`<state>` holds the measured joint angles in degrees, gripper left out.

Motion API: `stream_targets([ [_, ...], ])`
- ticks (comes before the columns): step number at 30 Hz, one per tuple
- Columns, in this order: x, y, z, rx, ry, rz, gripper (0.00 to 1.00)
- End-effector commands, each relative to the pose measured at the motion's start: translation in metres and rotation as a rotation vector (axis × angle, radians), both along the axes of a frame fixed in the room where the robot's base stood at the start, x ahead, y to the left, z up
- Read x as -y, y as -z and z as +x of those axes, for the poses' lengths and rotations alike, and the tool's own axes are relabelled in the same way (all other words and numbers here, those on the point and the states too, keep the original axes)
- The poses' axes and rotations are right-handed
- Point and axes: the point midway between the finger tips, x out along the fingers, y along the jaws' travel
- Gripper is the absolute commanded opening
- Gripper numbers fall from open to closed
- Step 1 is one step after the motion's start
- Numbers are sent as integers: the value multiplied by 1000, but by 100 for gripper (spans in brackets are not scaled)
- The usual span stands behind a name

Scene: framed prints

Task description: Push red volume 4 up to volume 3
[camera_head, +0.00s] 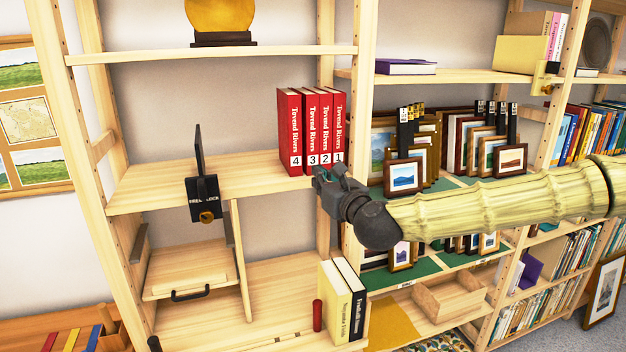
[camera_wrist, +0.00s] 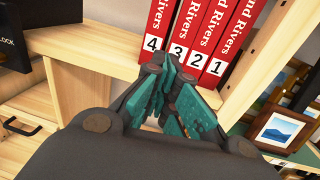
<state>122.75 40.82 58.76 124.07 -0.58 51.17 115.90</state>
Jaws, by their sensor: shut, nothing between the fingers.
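Red volume 4 (camera_head: 290,132) stands upright at the left end of a row of red "Tavend Rivers" books on the middle shelf (camera_head: 160,188). Volume 3 (camera_head: 309,130) is just to its right, then volume 2 (camera_head: 324,132) and volume 1 (camera_head: 338,125). In the wrist view, volume 4 (camera_wrist: 160,25) and volume 3 (camera_wrist: 185,35) are side by side; the fingers hide part of their lower ends. My gripper (camera_head: 322,174) is shut and empty, in front of the row's lower edge near volumes 3 and 2.
A black bookend-like stand (camera_head: 202,185) is on the same shelf to the left, with clear shelf between it and volume 4. A wooden upright (camera_head: 352,100) stands right of the row. Framed prints (camera_head: 404,176) fill the neighbouring bay.

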Motion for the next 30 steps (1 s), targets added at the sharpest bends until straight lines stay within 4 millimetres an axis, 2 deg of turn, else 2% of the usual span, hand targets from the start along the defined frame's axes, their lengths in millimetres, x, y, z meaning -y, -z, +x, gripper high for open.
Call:
stream_targets([
  [3,9,3,-20,0,-2,1,0],
  [10,23,2,-46,0,0,0,0],
  [15,26,1,-55,0,0,1,0],
  [23,27,0,-56,0,0,0,0],
  [24,27,0,-56,0,0,0,2],
  [30,25,-2,-56,15,0,-33,36],
])
